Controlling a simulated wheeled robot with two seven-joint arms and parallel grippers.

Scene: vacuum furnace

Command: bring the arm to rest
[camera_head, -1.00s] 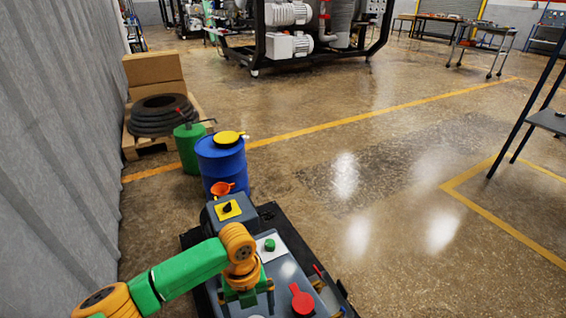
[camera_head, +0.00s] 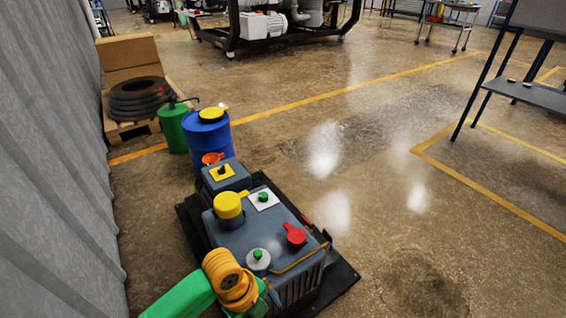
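My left arm comes in from the bottom left, with a green link and an orange wrist joint (camera_head: 230,280). It is at the near left corner of the grey machine (camera_head: 240,237). Only a green part of my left gripper (camera_head: 262,302) shows at the bottom edge. Its fingertips are cut off or hidden, so I cannot tell whether it is open or holds anything. My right gripper is not in view.
The machine, on a black base, carries a yellow cap (camera_head: 228,205), a red handle (camera_head: 294,234) and green knobs. Behind it stand a blue drum (camera_head: 208,135), a green can (camera_head: 173,128) and a pallet with hoses (camera_head: 138,98). A corrugated wall (camera_head: 45,150) is left; open floor is right.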

